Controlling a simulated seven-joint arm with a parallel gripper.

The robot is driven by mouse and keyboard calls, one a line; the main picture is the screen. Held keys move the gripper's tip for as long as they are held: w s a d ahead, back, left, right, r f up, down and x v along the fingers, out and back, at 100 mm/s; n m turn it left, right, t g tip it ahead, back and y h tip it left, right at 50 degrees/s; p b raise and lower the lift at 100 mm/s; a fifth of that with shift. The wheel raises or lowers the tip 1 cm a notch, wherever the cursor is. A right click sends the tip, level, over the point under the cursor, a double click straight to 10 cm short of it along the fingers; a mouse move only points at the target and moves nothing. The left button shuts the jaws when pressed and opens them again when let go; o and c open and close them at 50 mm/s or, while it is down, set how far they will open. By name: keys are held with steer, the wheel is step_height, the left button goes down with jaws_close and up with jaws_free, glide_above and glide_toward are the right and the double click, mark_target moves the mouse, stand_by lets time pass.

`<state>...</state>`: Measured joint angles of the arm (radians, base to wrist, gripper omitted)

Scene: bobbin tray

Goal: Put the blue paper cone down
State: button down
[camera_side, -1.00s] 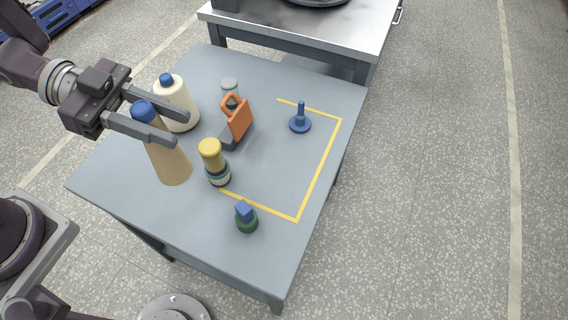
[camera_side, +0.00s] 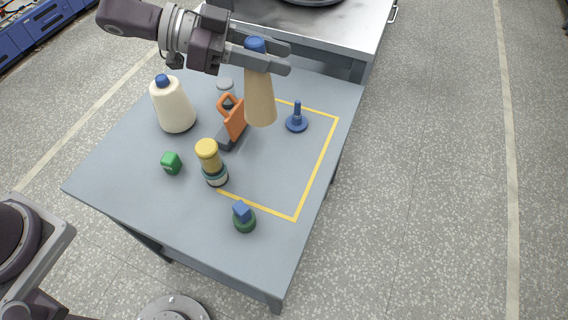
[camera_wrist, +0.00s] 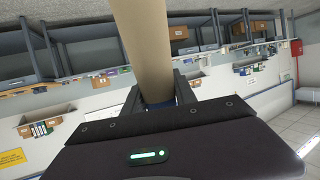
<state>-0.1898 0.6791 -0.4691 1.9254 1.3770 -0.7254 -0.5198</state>
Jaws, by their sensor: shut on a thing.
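My gripper (camera_side: 274,57) is shut on a tan cone with a blue top (camera_side: 260,97), the blue paper cone. It grips it near the blue top, and the cone hangs upright with its wide end down. It appears held above the table, between the orange-handled tool and the blue peg stand; the exact height is hard to tell. In the wrist view the tan cone (camera_wrist: 145,40) extends away between the fingers (camera_wrist: 158,98). A yellow outline (camera_side: 319,176) marks part of the table. A cream cone with a blue top (camera_side: 174,107) stands at the left.
The orange-handled tool (camera_side: 235,120) is left of the held cone, and the blue peg stand (camera_side: 297,122) right of it. The table inside the outline's middle is clear.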

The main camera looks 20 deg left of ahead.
steer(key=w+d+t, duration=0.1)
steer(key=w+d, duration=0.2)
steer(key=d, duration=0.1)
step_height(320, 180, down, 20)
steer(key=shift+a+n, duration=0.15)
steer(key=shift+n, duration=0.15)
steer(key=shift+f, duration=0.15)
steer(key=c, duration=1)
jaws_free()
steer(key=v, duration=1.2)
steer(key=shift+r, duration=0.25)
